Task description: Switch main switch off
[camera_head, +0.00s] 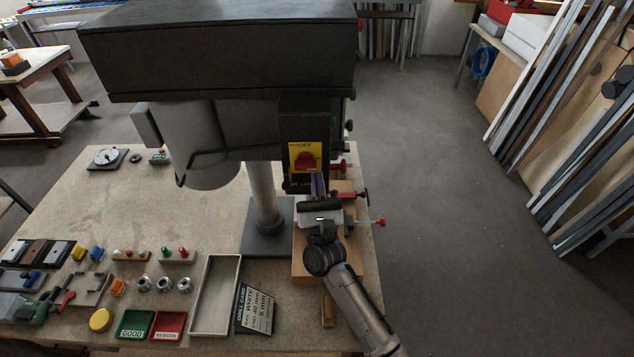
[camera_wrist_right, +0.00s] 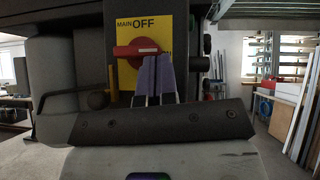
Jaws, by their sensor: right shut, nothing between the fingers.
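The main switch is a red rotary knob (camera_head: 307,161) on a yellow plate (camera_head: 295,150) on the front of the drill press. The plate reads "MAIN OFF" at the top. In the right wrist view the knob (camera_wrist_right: 127,51) lies roughly horizontal, with a pale mark near its right end. My right gripper (camera_head: 318,180) has purple fingertips and is shut and empty, just below the knob. In the right wrist view the fingertips (camera_wrist_right: 155,72) overlap the knob's lower right side; I cannot tell whether they touch. They hide part of the plate. My left gripper is not in view.
The drill press head (camera_head: 220,45) overhangs the workbench (camera_head: 130,210). A bent dark rod (camera_head: 220,152) sticks out left of the switch. A red-handled clamp (camera_head: 350,195) sits close beside my right wrist.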

